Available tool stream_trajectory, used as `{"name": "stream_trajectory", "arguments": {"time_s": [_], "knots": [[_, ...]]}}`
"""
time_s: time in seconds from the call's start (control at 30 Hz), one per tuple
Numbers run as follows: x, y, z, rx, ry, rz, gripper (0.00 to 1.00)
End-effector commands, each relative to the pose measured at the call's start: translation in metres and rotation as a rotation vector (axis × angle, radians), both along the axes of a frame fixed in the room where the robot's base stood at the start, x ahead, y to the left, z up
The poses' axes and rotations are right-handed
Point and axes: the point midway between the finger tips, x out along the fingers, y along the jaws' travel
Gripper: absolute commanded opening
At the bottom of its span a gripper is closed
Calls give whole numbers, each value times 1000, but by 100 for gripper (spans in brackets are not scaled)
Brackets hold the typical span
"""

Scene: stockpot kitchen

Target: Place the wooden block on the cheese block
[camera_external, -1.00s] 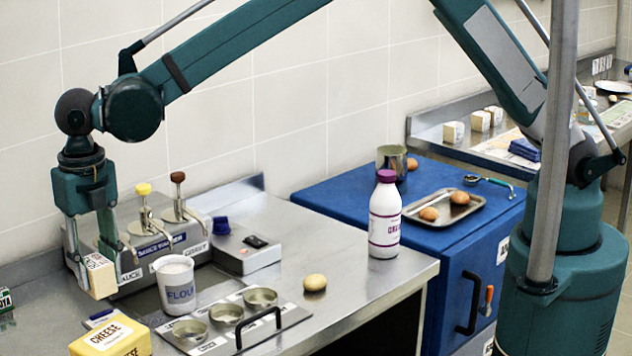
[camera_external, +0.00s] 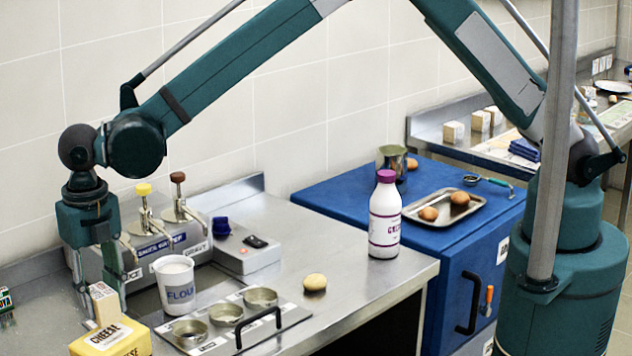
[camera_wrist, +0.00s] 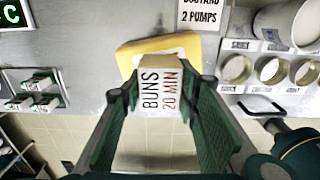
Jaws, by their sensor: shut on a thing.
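The wooden block (camera_external: 104,303) is pale with printed text and is held between the fingers of my gripper (camera_external: 104,288) in the external view. In the wrist view the block (camera_wrist: 160,90) shows lettering "BUNS 20 MIN" between the two green fingers (camera_wrist: 160,100). The yellow cheese block (camera_external: 112,342) lies on the counter at the lower left, labelled "CHEESE". The wooden block overlaps its back edge in the picture; whether they touch I cannot tell. In the wrist view the cheese block (camera_wrist: 130,55) shows behind the wooden block, partly hidden by it.
A flour cup (camera_external: 178,288) and a tray with metal cups (camera_external: 228,314) stand right of the cheese block. A sauce pump unit (camera_external: 150,245) is behind my gripper. A potato-like item (camera_external: 315,282) and a white bottle (camera_external: 385,215) stand further right.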

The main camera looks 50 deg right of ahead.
Motion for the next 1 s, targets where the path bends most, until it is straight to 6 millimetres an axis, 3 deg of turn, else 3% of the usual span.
{"name": "stream_trajectory", "arguments": {"time_s": [0.4, 0.87, 0.9, 1.0], "knots": [[0, 0, -34, 0, 0, 0, 17], [0, 0, -40, 0, 0, 0, 17], [0, 0, -40, 0, 0, 0, 34], [0, 0, -39, 0, 0, 0, 46]]}}
